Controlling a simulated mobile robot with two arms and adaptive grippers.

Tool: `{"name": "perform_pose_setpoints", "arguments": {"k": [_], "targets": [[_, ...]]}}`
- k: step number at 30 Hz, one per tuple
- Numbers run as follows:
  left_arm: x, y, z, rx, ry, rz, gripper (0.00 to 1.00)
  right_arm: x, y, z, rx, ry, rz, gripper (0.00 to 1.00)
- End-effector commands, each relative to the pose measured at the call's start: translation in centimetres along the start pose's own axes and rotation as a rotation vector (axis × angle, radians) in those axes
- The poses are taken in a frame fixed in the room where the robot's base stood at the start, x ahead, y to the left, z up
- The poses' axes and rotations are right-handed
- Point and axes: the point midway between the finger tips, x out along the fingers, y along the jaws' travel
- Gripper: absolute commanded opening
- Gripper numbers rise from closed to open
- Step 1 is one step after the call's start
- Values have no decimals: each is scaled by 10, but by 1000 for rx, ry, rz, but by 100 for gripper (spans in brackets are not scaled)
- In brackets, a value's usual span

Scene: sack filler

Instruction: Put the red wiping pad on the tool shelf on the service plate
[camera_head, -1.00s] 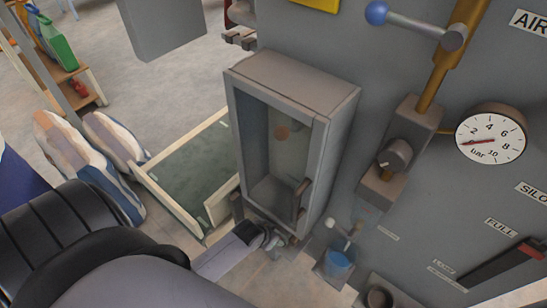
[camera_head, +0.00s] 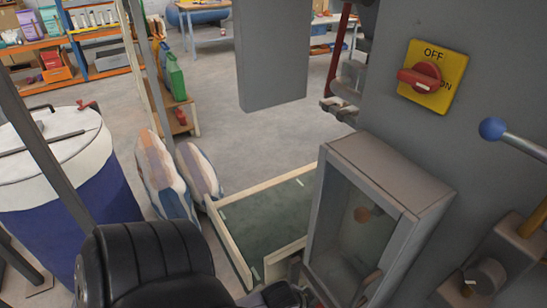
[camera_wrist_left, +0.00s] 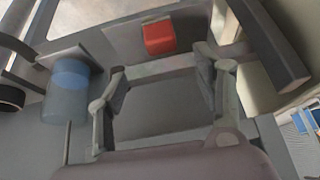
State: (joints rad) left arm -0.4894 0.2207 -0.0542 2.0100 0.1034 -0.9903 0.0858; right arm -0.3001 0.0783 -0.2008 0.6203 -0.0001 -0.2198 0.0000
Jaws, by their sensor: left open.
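A red block that looks like the wiping pad (camera_wrist_left: 160,38) lies on a grey surface in the left wrist view, beyond my fingertips and apart from them. My left gripper (camera_wrist_left: 162,76) is open, with its two fingers spread wide and nothing between them. In the head view the left arm comes in at the bottom, and part of the gripper (camera_head: 286,295) shows at the lower edge by the glazed cabinet. I cannot pick out the pad there. I cannot tell which surface is the service plate. My right gripper is in neither view.
A grey cabinet with a glass front (camera_head: 395,175) stands right of the left gripper. Beyond lie a wood-framed dark mat (camera_head: 265,215) and striped sacks (camera_head: 163,175). A blue drum (camera_head: 75,200) stands left. A translucent blue cup (camera_wrist_left: 70,85) is left of my fingers.

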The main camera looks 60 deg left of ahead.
Motion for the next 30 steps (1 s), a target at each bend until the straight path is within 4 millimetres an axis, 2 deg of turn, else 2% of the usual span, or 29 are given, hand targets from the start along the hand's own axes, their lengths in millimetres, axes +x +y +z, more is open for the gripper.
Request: {"name": "perform_pose_setpoints", "arguments": {"k": [5,8,10,14,15,19,24,27,30], "targets": [[4,0,3,-1,-6,-1,61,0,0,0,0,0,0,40],[22,0,20,-3,-32,-2,61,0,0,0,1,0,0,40],[45,1,43,-3,-65,-3,61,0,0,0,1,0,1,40],[94,6,107,8,-143,-3,61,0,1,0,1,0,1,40],[108,8,130,15,-168,-2,61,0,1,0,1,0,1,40],[139,18,208,41,-249,6,61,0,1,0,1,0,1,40],[153,33,302,88,-342,26,61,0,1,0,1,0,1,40],[151,38,343,111,-383,36,61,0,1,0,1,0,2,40],[148,42,368,127,-407,45,61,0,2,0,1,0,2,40]]}}
